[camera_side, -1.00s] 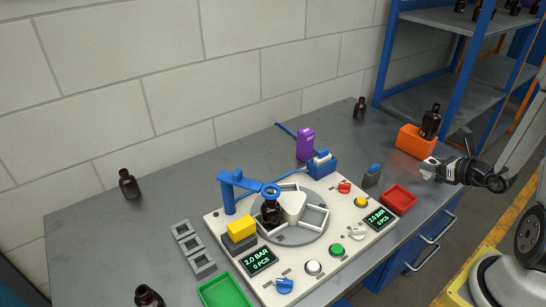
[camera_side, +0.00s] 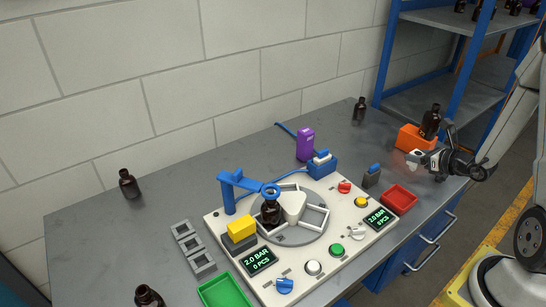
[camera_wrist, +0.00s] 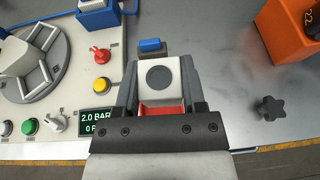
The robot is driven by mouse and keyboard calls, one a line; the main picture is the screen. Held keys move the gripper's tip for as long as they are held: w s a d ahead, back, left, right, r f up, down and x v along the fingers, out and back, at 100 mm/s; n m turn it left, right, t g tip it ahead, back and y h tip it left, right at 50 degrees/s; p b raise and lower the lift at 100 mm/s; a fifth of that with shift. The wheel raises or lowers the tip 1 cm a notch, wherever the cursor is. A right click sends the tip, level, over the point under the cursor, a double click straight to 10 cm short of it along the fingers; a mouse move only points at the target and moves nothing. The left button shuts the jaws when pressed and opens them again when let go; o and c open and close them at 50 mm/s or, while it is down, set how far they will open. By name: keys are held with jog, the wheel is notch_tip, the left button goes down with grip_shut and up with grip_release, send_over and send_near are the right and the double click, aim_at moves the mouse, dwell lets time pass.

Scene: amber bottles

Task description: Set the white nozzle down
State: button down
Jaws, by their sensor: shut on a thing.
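The white nozzle (camera_wrist: 161,76), a pale block with a dark grey round face, sits between the fingers of my gripper (camera_wrist: 160,98) in the wrist view. My gripper is shut on it. In the side view my gripper (camera_side: 418,161) holds the nozzle (camera_side: 413,155) at its tip, above the right end of the table, in front of the orange box (camera_side: 405,138). Whether the nozzle touches anything below cannot be told.
A red tray (camera_side: 398,200) lies in front of my gripper; part of it shows between my fingers in the wrist view (camera_wrist: 163,110). A grey holder with a blue top (camera_side: 372,176) stands nearby. A black star-shaped knob (camera_wrist: 270,108) lies on the bare table.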

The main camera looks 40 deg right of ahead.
jog(key=w+a, duration=0.2)
jog(key=w, duration=0.8)
jog(key=shift+w+a+r+y, duration=0.15)
jog(key=shift+w+r+y, duration=0.1)
jog(key=shift+y, duration=0.15)
jog(key=shift+w+d+f, duration=0.9)
jog(key=shift+w+f, duration=0.65)
jog(key=shift+w, duration=0.5)
jog(key=shift+w+d+f, duration=0.95)
jog(key=shift+w+f, duration=0.6)
jog(key=shift+w, duration=0.45)
jog(key=shift+w+d+f, duration=0.9)
jog(key=shift+w+f, duration=0.65)
jog(key=shift+w, duration=0.5)
jog(key=shift+f, duration=0.1)
jog(key=shift+w+d+f, duration=0.1)
jog(key=shift+w+f, duration=0.15)
jog(key=shift+f, duration=1.5)
jog(key=shift+f, duration=0.15)
